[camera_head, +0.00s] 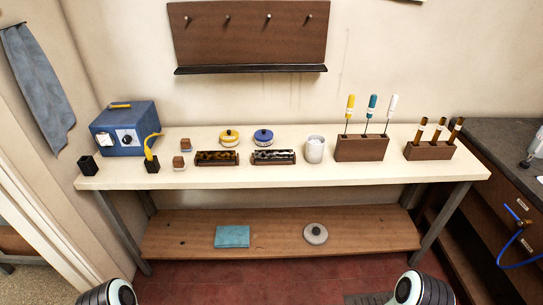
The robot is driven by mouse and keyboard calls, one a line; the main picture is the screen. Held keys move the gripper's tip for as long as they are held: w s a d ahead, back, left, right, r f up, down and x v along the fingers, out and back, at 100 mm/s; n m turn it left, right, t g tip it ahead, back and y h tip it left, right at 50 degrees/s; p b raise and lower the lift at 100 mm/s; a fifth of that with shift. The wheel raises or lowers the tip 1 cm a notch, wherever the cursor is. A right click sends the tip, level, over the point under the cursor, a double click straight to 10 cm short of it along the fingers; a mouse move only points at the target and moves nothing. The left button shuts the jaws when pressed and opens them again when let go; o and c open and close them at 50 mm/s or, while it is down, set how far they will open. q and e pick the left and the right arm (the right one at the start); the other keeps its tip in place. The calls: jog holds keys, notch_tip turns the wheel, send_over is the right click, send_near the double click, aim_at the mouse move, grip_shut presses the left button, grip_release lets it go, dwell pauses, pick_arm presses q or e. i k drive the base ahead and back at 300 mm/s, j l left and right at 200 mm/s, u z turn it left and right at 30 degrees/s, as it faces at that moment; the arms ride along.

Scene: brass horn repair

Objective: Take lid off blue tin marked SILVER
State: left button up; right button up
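A round blue tin (263,138) with its lid on stands at the back of the white bench, near the middle. A pale label band shows on its front, but the lettering is too small to read. A similar yellow tin (229,138) stands just left of it. Parts of my two arms show at the bottom left and bottom right edges of the picture, well short of the bench. No gripper fingers are in view.
On the bench (330,186), two dark racks (216,158) (273,157) lie in front of the tins. A white jar (314,149) and a wooden block with coloured-handled tools (361,148) stand right. A blue machine (125,129) is at left. A pegboard (250,35) hangs above.

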aim_at(264, 135)
jog(key=i+j, duration=0.75)
